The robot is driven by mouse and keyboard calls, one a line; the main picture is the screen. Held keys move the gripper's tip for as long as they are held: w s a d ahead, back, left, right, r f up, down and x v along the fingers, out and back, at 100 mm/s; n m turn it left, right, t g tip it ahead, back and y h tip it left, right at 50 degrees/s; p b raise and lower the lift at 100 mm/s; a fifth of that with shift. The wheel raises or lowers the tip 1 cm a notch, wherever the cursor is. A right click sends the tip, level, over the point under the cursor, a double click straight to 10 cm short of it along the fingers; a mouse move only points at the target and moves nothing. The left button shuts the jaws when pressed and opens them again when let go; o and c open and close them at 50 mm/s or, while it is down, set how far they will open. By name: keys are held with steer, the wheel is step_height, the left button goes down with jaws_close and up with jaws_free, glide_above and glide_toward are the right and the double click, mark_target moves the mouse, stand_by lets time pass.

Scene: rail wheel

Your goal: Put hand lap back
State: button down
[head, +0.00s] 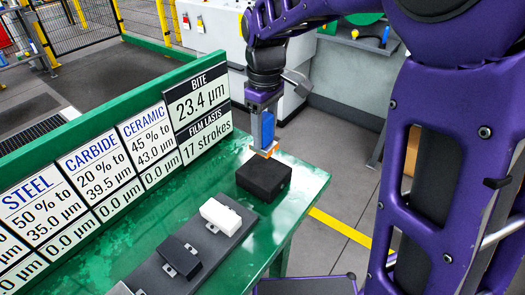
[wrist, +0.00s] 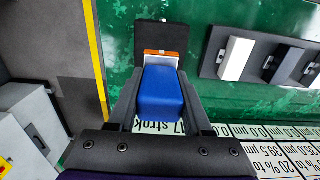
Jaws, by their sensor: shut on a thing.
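My gripper (head: 266,118) is shut on the hand lap (head: 267,128), a blue block handle with a thin orange and white plate under it. In the wrist view the lap's blue handle (wrist: 161,95) sits between my two fingers, with its pale plate showing past the far end. A black square block (head: 265,180) rests on the green bench top (head: 300,196). The lap is close to this block and overlaps its near part in the wrist view (wrist: 158,35). I cannot tell whether they touch.
A dark rack (head: 158,284) holds a white block (head: 221,215) and dark blocks to the left of the black block. A sign board (head: 125,155) with figures stands along the bench's back edge. The bench's right end is bare.

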mark_target(265, 116)
step_height(265, 116, down, 7)
steer(key=shift+r+b, duration=0.1)
steer(key=shift+b, duration=0.25)
steer(key=shift+f, duration=0.2)
steer(key=shift+c, duration=1.6)
jaws_free()
step_height(265, 116, up, 12)
steer(key=shift+r+p, duration=0.25)
steer(key=shift+p, duration=0.5)
